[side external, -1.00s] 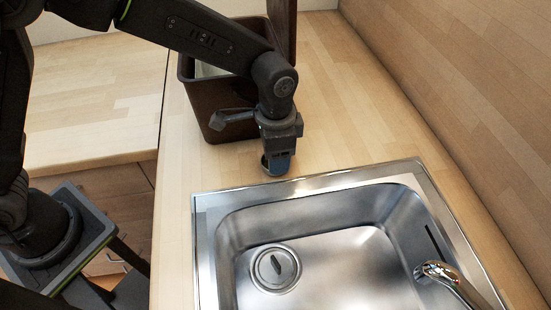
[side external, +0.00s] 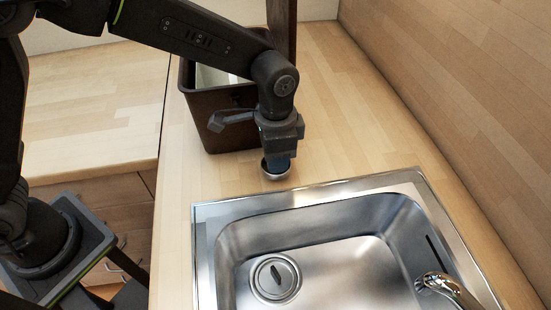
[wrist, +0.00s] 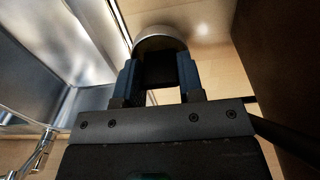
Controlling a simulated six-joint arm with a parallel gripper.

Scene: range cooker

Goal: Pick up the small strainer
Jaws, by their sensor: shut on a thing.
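The small strainer is a round, shiny metal cup. It shows below my fingertips in the side external view (side external: 277,176) and at the top of the wrist view (wrist: 160,38). My gripper (side external: 279,162) points down behind the sink's back rim. Its two blue fingers (wrist: 160,70) are shut on the strainer. The fingers hide part of the strainer. I cannot tell whether it touches the counter or is just above it.
The steel sink (side external: 320,196) is in front of my gripper, with a round drain cover (side external: 276,280) in its basin and a tap (side external: 440,284) at right. A dark brown bin (side external: 222,122) stands close behind my gripper. The wooden counter (side external: 345,125) is clear to the right.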

